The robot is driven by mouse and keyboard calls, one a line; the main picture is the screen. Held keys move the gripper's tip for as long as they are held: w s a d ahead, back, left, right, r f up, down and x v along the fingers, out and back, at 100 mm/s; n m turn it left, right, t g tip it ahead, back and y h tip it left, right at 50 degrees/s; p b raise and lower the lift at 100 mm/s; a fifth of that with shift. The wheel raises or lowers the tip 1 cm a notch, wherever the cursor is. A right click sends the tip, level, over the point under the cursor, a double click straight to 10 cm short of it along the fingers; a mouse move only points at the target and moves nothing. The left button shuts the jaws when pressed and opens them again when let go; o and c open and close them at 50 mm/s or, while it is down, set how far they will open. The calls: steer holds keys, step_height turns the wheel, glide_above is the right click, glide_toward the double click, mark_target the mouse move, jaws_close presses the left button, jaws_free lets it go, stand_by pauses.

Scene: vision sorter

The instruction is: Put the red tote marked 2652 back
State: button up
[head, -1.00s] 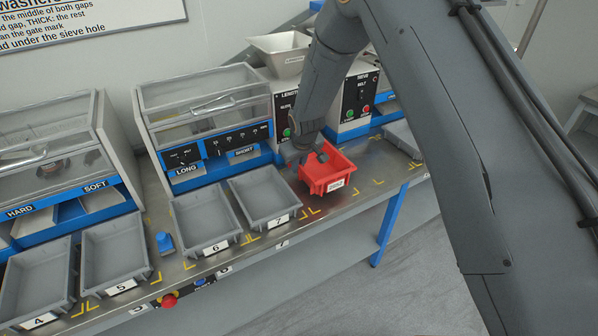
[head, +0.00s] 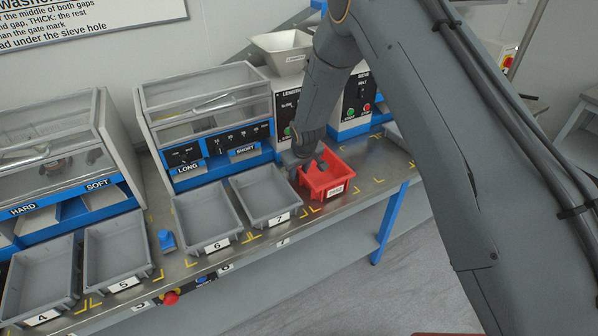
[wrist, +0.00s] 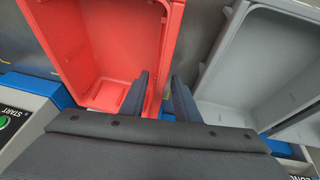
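The red tote (head: 341,168) stands on the bench to the right of grey tote 7, its white label (head: 336,190) facing the front edge; the number is too small to read surely. My gripper (head: 312,163) is low at the tote's left rear side. In the wrist view, the red tote (wrist: 110,45) is on the left. My gripper (wrist: 160,90) has its fingers apart, one on the inner side of the tote's side wall and one on the outer side, with a gap visible between them. The tote looks empty and level.
Grey tote 7 (head: 287,214) is close on the left, with grey tote 6 (head: 233,235) beyond it. Sorting machines with a control panel (head: 288,112) stand close behind. Marked bench space (head: 378,180) to the right is clear. A blue block (head: 166,241) lies further left.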

steer(key=shift+r, duration=0.25)
steer(key=b+v, duration=0.2)
steer(key=v, duration=1)
steer(key=s+d+r+m+g+h, duration=0.1)
steer(key=s+d+r+m, duration=0.15)
steer(key=s+d, duration=0.45)
steer(key=s+d+r+m, duration=0.1)
steer(key=s+d+r, duration=0.2)
steer(key=s+d, duration=0.35)
steer(key=s+d+r+m+g, duration=0.2)
steer(key=s+d+m, duration=0.1)
steer(key=s+d, duration=0.8)
steer(key=s, duration=0.3)
steer(key=shift+s, duration=0.3)
steer(key=shift+r+m, duration=0.15)
steer(key=shift+m, duration=0.1)
